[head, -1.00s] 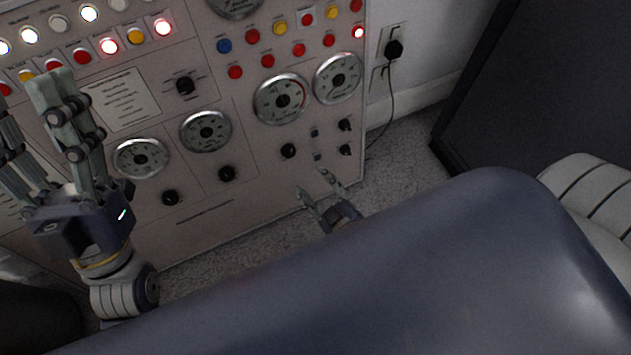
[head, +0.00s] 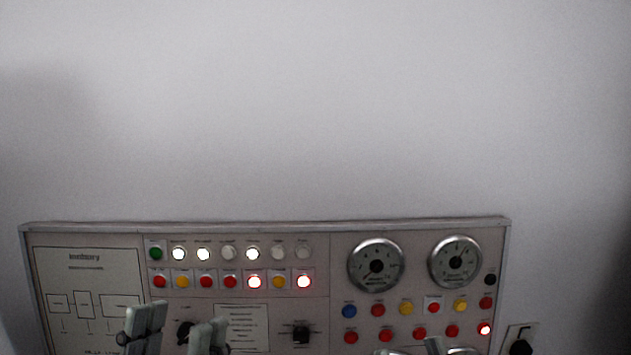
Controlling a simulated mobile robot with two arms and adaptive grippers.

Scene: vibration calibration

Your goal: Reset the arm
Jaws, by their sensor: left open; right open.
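The grey control panel (head: 335,229) stands against the wall across the lower part of the head view. My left gripper (head: 178,325) shows only as grey fingers at the bottom edge, in front of the panel. Its fingers are spread apart with nothing seen between them; its palm is out of frame.
The panel has rows of lit and unlit buttons, a green button (head: 156,254), two round gauges (head: 376,265) (head: 455,262), and a black knob (head: 301,333). The wall (head: 300,110) above is bare.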

